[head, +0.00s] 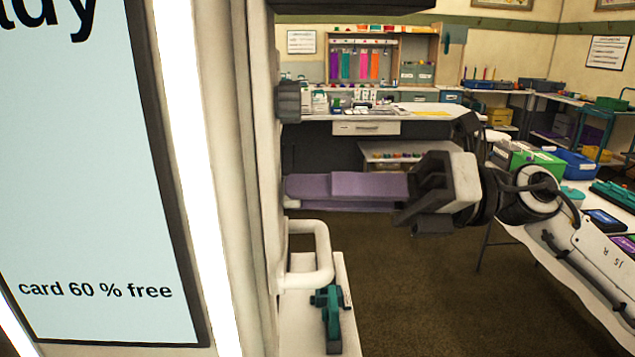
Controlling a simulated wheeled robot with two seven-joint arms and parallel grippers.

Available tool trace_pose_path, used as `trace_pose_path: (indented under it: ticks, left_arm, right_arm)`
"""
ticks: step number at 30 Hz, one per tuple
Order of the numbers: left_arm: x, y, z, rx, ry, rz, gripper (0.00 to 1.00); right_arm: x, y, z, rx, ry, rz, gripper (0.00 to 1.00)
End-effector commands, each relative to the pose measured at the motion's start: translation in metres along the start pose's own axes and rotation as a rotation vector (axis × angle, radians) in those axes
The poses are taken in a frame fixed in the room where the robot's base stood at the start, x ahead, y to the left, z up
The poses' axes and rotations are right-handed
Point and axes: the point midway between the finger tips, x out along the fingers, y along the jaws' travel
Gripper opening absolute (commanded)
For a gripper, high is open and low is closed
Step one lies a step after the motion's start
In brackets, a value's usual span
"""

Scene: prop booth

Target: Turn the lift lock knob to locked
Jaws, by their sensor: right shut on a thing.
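A dark grey ribbed knob (288,101) stands out from the side of the pale cabinet at the upper middle of the head view. I cannot read any lock mark on it, nor be sure it is the lift lock knob. My right gripper (412,192) comes in from the right, below and to the right of this knob and apart from it. Its dark fingers are shut on a flat purple piece (350,187), which reaches left towards the cabinet side. The fingers hide the right end of the piece. My left gripper is out of view.
The cabinet has a bright screen (90,180) on the left. A white loop handle (322,252) juts out below the purple piece, above a teal tool (332,317) on a pale ledge. A table with bins (540,162) stands right; open carpet (410,290) lies between.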

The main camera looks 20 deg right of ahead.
Motion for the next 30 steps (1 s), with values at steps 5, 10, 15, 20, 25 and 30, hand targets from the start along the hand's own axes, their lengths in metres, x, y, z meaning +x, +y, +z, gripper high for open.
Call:
trace_pose_path:
  ticks: [5, 10, 15, 20, 25, 30]
  left_arm:
    - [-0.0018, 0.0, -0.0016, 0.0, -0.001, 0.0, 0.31]
    - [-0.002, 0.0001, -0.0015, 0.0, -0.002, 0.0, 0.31]
    - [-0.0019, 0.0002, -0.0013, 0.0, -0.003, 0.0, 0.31]
    - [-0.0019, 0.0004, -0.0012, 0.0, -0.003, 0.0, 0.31]
    - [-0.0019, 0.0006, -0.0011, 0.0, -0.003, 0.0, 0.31]
    - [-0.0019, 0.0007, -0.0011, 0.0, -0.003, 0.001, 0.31]
  right_arm:
    - [-0.0002, 0.0004, 0.0005, 0.038, -0.002, -0.001, 0.01]
    - [-0.0001, 0.0002, 0.0004, 0.051, -0.003, -0.001, 0.01]
    - [-0.0001, 0.0001, 0.0003, 0.051, -0.003, -0.001, 0.01]
    - [-0.0001, 0.0001, 0.0003, 0.051, -0.003, -0.001, 0.26]
    - [-0.0001, 0.0, 0.0002, 0.05, -0.002, -0.001, 0.42]
    - [-0.0001, 0.0, 0.0001, 0.049, -0.002, -0.001, 0.42]
